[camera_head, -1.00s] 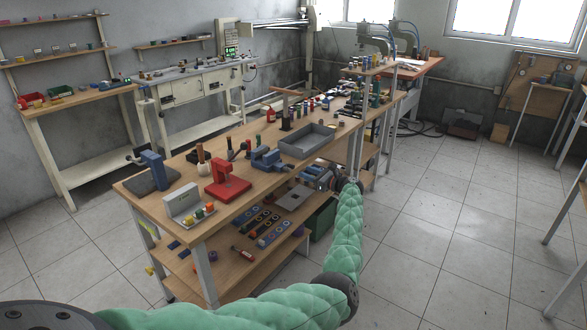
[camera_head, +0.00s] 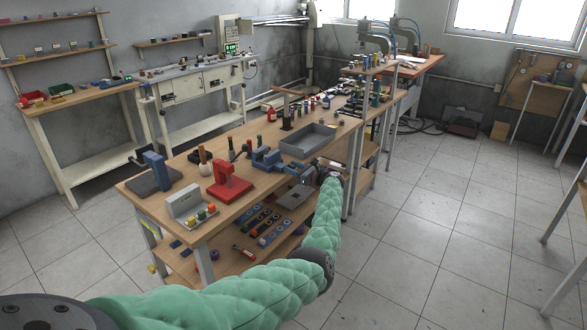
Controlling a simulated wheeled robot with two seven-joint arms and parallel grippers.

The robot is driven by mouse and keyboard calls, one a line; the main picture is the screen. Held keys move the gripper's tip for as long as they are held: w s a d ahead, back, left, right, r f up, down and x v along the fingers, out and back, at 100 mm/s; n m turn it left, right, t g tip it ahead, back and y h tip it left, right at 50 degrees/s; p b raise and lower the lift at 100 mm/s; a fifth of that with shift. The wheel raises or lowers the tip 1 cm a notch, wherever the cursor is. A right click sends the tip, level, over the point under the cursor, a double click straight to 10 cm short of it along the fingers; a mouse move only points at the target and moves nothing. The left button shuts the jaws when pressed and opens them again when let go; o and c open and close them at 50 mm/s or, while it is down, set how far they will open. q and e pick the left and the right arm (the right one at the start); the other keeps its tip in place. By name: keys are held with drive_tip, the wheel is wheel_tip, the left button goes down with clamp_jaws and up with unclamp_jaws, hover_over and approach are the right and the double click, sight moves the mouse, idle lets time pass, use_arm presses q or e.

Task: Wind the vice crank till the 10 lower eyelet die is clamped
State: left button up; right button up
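A small blue vice (camera_head: 268,159) sits on the wooden bench near its front edge, left of a grey tray. My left arm comes in from the bottom left in a green padded sleeve. Its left gripper (camera_head: 309,177) is at the bench's front edge, right of the vice and just below the tray. It is small and dark here, so I cannot see whether its fingers are open or shut, or whether they touch the crank. The vice crank and the 10 lower eyelet die cannot be made out. My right gripper is not in view.
The grey tray (camera_head: 308,141) stands behind the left gripper. A red press (camera_head: 229,182), a blue press (camera_head: 153,172) and a light grey block with coloured pieces (camera_head: 187,206) stand to the left on the bench (camera_head: 215,222). The tiled floor at right is open.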

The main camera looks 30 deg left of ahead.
use_arm(q)
drive_tip(key=shift+c, duration=0.3)
clamp_jaws()
